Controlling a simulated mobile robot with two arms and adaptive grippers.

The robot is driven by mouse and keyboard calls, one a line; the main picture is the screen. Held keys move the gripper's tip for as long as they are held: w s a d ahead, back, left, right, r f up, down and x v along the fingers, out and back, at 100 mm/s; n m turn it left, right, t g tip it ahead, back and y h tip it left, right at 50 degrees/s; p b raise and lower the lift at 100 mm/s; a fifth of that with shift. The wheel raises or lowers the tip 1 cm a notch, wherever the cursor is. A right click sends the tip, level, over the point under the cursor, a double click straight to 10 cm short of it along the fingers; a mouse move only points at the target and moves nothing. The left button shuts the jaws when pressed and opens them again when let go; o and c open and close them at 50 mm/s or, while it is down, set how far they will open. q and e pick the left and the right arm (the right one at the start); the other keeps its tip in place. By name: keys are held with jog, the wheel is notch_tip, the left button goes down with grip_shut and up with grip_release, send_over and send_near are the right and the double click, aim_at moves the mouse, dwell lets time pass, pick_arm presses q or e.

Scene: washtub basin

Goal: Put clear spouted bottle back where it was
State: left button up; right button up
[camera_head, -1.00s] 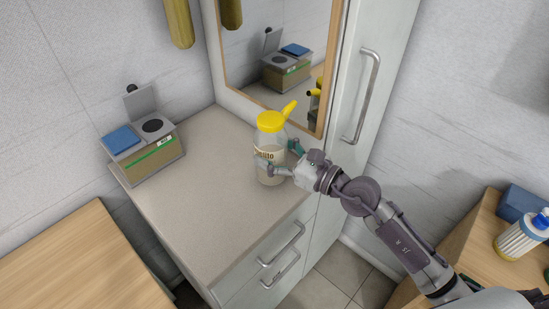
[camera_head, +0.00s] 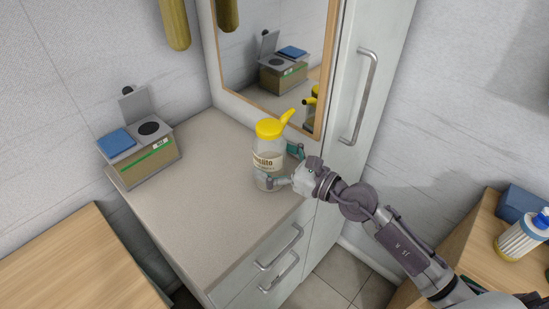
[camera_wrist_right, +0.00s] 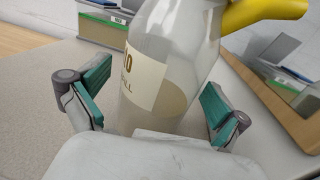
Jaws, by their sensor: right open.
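The clear spouted bottle (camera_head: 268,163) has a yellow lid and spout and a pale label. It stands upright on the beige counter (camera_head: 215,212), close to the mirror, with its spout pointing up and right. My right gripper (camera_head: 281,167) is open around its lower body, one teal finger on each side. In the right wrist view the bottle (camera_wrist_right: 165,60) rises between the two spread fingers (camera_wrist_right: 154,102), with visible gaps on both sides. The pale contents show low inside. My left gripper is not in view.
A box with blue and grey top parts (camera_head: 142,155) stands at the counter's left back. A framed mirror (camera_head: 275,55) and a tall cabinet with a handle (camera_head: 365,95) stand behind the bottle. The counter's middle and front are clear. A wooden surface (camera_head: 75,265) lies lower left.

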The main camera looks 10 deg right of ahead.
jog(key=shift+s+d, duration=0.1)
jog(key=b+v, duration=0.5)
jog(key=v, duration=0.6)
jog(key=shift+s+d, duration=0.25)
jog(key=shift+s, duration=0.1)
jog(key=shift+r, duration=0.1)
